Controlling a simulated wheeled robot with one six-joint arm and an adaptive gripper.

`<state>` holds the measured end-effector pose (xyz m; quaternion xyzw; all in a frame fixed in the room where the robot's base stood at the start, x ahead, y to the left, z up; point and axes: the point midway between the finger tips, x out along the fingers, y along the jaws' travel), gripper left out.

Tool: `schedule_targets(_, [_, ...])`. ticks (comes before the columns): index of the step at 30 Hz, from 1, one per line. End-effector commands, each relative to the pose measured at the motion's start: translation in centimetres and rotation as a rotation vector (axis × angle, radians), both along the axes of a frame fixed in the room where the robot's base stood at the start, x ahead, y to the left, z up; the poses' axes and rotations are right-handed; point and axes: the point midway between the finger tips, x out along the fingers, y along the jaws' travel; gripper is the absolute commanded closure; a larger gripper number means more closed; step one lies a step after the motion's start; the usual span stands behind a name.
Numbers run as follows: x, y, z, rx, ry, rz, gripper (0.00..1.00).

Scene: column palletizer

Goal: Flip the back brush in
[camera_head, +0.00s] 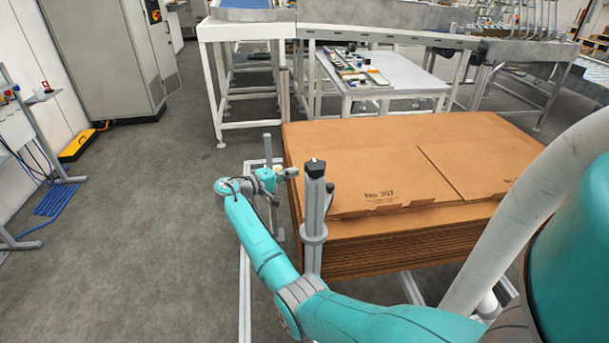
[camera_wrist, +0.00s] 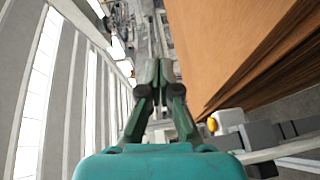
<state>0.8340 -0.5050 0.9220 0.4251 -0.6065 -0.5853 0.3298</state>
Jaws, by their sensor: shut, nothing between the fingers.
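My gripper (camera_head: 290,173) is at the near left corner of the cardboard stack, beside the stack's left side. In the wrist view my gripper (camera_wrist: 158,72) has its dark fingers together, with nothing between them. A grey upright post with a black top (camera_head: 314,215) stands in front of the stack, to the right of my gripper. A thinner grey post (camera_head: 267,148) stands behind my wrist. I cannot tell which part is the back brush. A grey fitting with an orange-yellow knob (camera_wrist: 212,125) is at the lower right of the wrist view, apart from the fingers.
The stack of flat cardboard (camera_head: 400,160) fills the middle right and also rises at right in the wrist view (camera_wrist: 250,60). A white table with small items (camera_head: 400,75) and a conveyor frame stand behind it.

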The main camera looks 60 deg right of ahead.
Motion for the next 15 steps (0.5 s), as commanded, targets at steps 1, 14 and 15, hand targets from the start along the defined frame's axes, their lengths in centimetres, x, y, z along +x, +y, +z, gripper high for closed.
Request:
schedule_targets(1, [0.8,0.4,0.2,0.000,0.000,0.001,1.00])
schedule_targets(14, [2.7,1.5,0.3,0.000,0.000,-0.001,1.00])
schedule_targets(15, [2.7,1.5,0.3,0.000,0.000,-0.001,1.00])
